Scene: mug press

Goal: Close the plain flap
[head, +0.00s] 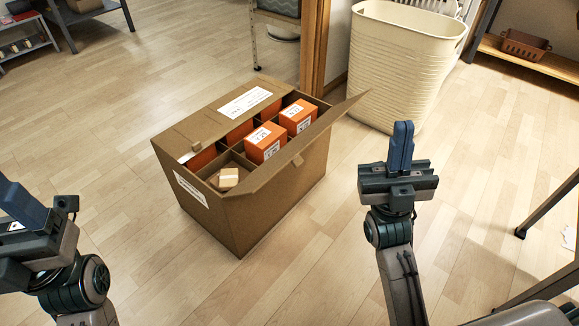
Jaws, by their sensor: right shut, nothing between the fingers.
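A brown cardboard carton (262,214) stands on the floor, open along the top. Its plain flap (290,152) is hinged on the near right side and stands open, slanting up and outward, with a small tab on its edge. The other flap (213,122) bears a white label and lies roughly flat over the far left side. My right gripper (403,128) is shut and empty, pointing up, to the right of the carton and apart from the flap. My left gripper (5,185) is at the left edge, well away from the carton, with its blue fingers seemingly together.
Orange boxes (265,143) and a small tan block (229,177) sit in the carton's compartments. A cream basket (398,60) stands close behind it to the right. A wooden post (314,45) rises behind. Floor left and in front is clear.

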